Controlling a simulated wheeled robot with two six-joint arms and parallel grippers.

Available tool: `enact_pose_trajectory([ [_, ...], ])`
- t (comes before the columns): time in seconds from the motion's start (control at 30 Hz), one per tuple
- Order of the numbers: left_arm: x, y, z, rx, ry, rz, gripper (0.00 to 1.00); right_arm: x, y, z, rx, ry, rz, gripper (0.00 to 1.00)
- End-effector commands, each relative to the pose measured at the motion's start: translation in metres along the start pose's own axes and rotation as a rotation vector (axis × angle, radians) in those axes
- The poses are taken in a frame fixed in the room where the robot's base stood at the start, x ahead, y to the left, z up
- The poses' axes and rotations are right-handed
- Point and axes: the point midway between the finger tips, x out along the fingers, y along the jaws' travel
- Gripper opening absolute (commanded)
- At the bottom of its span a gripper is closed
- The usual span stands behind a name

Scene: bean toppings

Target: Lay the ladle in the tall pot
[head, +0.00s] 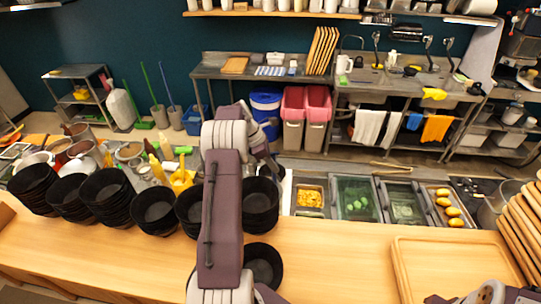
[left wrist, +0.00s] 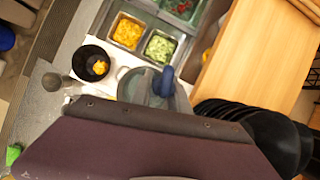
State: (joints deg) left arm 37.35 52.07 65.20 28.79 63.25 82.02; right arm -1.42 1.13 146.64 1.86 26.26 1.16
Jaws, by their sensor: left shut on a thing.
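My left gripper (head: 264,150) is partly hidden behind my own arm, above the back edge of the counter. It is shut, and its fingertips are hard to make out. In the left wrist view a blue handle-like piece (left wrist: 164,81) stands just beyond my wrist, seemingly part of the ladle. The ladle's bowl is not clearly seen. Below it is a grey, round pot-like vessel (left wrist: 130,84), partly covered by my wrist. A dark round pot (left wrist: 91,63) with some yellow food inside stands to its left. I cannot tell which is the tall pot. My right gripper is out of view.
Stacks of black bowls (head: 104,187) line the counter, and a single black bowl (head: 263,264) sits in front. Topping bins with yellow food (head: 309,197) and green food (head: 358,199) are right of my arm. A wooden tray (head: 402,270) lies at the right.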

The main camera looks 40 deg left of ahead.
Motion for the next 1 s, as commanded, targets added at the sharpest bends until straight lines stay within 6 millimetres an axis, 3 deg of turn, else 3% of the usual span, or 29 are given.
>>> enact_pose_trajectory([
  [0.57,0.084,-0.001,-0.018,-0.001,0.093,-0.001,0.0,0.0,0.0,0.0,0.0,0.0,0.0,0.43],
  [0.7,0.105,0.0,-0.022,0.0,0.114,0.0,0.0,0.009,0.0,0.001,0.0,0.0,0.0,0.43],
  [1.0,0.118,0.0,-0.009,0.0,0.194,0.0,0.0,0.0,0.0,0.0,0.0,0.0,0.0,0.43],
])
